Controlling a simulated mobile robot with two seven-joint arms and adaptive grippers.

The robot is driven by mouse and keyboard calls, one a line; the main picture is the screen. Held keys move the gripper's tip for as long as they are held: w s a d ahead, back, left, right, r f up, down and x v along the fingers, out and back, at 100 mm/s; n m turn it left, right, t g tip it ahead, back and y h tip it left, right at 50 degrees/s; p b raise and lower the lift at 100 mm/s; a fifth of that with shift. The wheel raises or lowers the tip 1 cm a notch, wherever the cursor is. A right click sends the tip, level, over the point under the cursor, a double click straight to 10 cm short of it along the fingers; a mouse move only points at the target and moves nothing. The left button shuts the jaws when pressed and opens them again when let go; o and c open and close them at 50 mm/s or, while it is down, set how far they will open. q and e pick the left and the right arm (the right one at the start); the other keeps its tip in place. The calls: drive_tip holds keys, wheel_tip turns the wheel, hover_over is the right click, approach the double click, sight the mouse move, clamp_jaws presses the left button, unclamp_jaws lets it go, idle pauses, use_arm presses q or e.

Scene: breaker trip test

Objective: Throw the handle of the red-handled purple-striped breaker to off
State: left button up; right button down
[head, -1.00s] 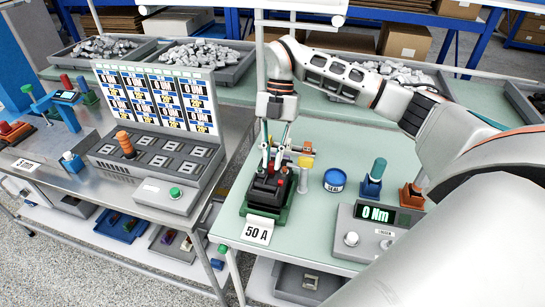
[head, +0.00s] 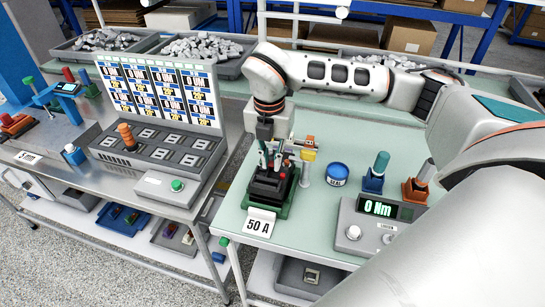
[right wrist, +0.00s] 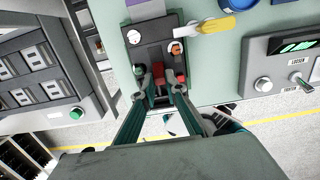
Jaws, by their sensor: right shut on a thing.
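A dark breaker (head: 267,190) sits in a green-based fixture (head: 284,208) behind the 50 A card. Its red handle (right wrist: 159,70) shows in the right wrist view, close between my fingertips. My right gripper (head: 270,167) reaches down onto the breaker from above. In the right wrist view my right gripper (right wrist: 161,92) is shut on the red handle, with its fingers partly hiding it. My left gripper is not in view.
A 50 A card (head: 258,223) stands at the table's front edge. A yellow-topped post (head: 307,156), a blue SEAL tin (head: 337,174), blue and orange stands and a 0 Nm meter (head: 377,209) are to the right. A grey tester (head: 150,150) is left across a gap.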

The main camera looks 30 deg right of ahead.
drive_tip(key=shift+s+a, duration=0.1)
drive_tip(key=shift+a, duration=0.05)
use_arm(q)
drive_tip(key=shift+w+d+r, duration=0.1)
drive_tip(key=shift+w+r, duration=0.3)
use_arm(e)
drive_tip(key=shift+f+h, duration=0.1)
drive_tip(key=shift+h, duration=0.2)
drive_tip(key=c, duration=2)
unclamp_jaws()
drive_tip(key=shift+c, duration=0.2)
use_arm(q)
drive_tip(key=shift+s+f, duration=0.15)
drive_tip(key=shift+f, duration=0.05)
use_arm(e)
wheel_tip(320, 180, up, 12)
drive_tip(key=s+a, duration=0.1)
drive_tip(key=shift+a, duration=0.1)
